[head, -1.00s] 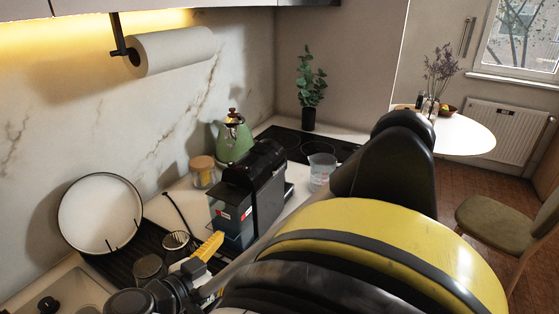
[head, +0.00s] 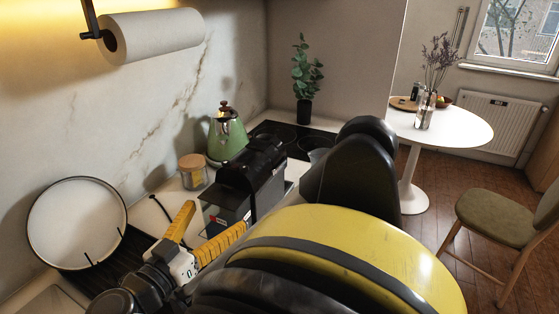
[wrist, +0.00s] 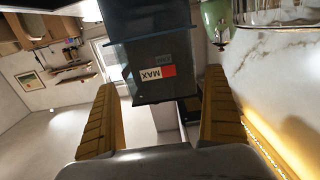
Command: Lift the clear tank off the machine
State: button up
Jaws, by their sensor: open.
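The clear tank (head: 222,216) looks dark and see-through and is on the near end of the black coffee machine (head: 262,172) on the counter. My gripper (head: 216,216) is open at the near side of the tank. In the wrist view its two yellow fingers (wrist: 163,95) stand apart, one on each side of the tank's end. I cannot tell whether either finger touches it.
A green kettle (head: 227,137) and a lidded jar (head: 193,171) stand behind the machine. A round white plate (head: 77,222) leans against the wall at left. A plant (head: 305,85) stands beyond the hob. My arm hides much of the counter front.

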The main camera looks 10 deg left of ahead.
jog(key=shift+x, duration=1.45)
jog(key=c, duration=1.2)
jog(key=shift+r, duration=0.15)
